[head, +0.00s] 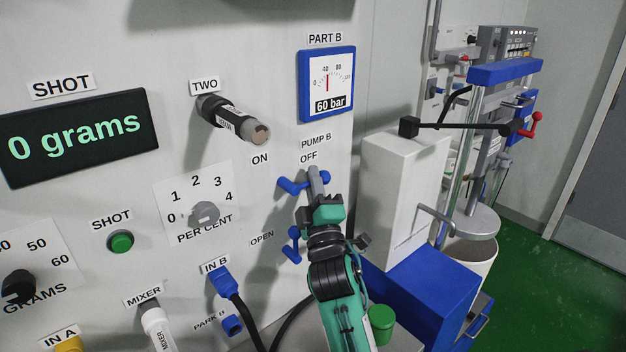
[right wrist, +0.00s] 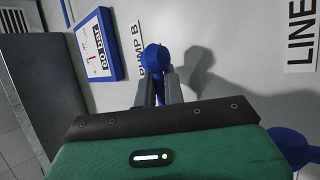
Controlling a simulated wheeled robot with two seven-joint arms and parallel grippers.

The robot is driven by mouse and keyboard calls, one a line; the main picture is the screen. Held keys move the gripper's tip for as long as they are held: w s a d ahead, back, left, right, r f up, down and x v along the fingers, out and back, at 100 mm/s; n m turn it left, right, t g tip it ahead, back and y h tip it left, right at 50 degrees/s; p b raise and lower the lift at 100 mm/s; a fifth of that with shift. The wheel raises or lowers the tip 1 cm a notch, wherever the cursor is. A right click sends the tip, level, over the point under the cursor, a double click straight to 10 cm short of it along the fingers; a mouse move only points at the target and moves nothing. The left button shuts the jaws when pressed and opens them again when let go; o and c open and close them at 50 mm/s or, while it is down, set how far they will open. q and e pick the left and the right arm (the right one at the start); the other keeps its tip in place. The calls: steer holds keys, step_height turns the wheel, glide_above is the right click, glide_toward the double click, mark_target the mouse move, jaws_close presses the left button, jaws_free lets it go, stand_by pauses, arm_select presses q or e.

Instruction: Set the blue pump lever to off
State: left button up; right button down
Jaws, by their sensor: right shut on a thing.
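The blue pump lever (head: 292,186) is on the grey panel under the PUMP B label (head: 316,141). The ON label (head: 260,159) is up and left of it, and the OFF label (head: 308,158) is just above it. My right gripper (head: 316,178) is shut on the lever and hides part of it in the head view. In the right wrist view, the lever's round blue end (right wrist: 154,57) shows between the two grey fingers. My left gripper is in neither view.
The PART B gauge (head: 327,84) reads 60 bar above the lever. The black TWO handle (head: 233,120) juts out at upper left. A white and blue machine (head: 400,190) stands close on the right.

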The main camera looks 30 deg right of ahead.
stand_by(0.4)
steer(key=c, duration=1.8)
jaws_free()
steer(key=shift+f, duration=0.15)
